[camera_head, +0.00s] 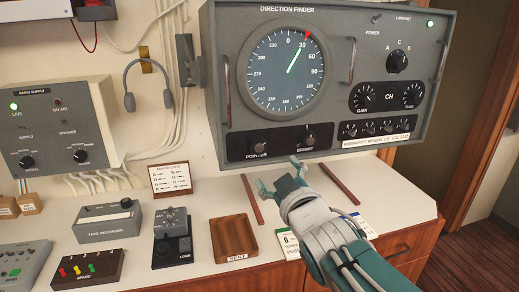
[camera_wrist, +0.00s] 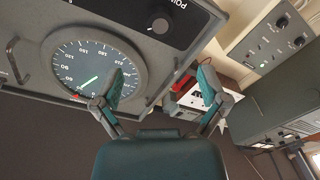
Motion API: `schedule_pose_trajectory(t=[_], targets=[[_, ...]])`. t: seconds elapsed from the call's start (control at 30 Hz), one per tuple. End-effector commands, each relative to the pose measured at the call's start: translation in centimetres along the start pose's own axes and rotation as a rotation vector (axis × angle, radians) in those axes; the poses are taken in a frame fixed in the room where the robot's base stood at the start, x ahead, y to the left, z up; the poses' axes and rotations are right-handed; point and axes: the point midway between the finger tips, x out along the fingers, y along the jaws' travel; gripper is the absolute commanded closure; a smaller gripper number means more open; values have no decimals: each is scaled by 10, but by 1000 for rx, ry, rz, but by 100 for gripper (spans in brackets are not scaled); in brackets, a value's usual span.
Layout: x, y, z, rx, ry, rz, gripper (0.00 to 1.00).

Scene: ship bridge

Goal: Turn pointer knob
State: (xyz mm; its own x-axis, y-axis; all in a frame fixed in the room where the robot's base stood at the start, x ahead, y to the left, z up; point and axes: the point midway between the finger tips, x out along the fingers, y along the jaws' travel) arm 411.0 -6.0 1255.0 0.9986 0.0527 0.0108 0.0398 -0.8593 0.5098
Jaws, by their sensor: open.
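The pointer knob (camera_head: 258,148) is a dark round knob on the black lower strip of the grey direction finder (camera_head: 225,12), below its dial. In the wrist view, which is turned over, the knob (camera_wrist: 160,25) is at the top with part of its label beside it. The round dial (camera_head: 275,85) has a green needle (camera_head: 295,61) pointing up and right, close to a red mark (camera_head: 308,35) on the rim. My gripper (camera_head: 279,174) is open and empty, in front of and below the knob strip, apart from the knob. Both fingers (camera_wrist: 161,84) show in the wrist view.
The bright knob (camera_head: 310,140) is just right of the pointer knob. Metal guard handles (camera_head: 227,85) stand out from the panel. The desk below holds a wooden tray (camera_head: 236,236), a small key device (camera_head: 172,238) and a Morse code card (camera_head: 170,178).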

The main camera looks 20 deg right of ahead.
Motion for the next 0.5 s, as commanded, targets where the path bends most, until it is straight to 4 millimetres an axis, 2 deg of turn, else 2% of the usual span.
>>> schedule_pose_trajectory(t=[0.3,0.5], targets=[[2,1,3,500,-2,-22,7],[3,1,4,626,-5,-29,7]])
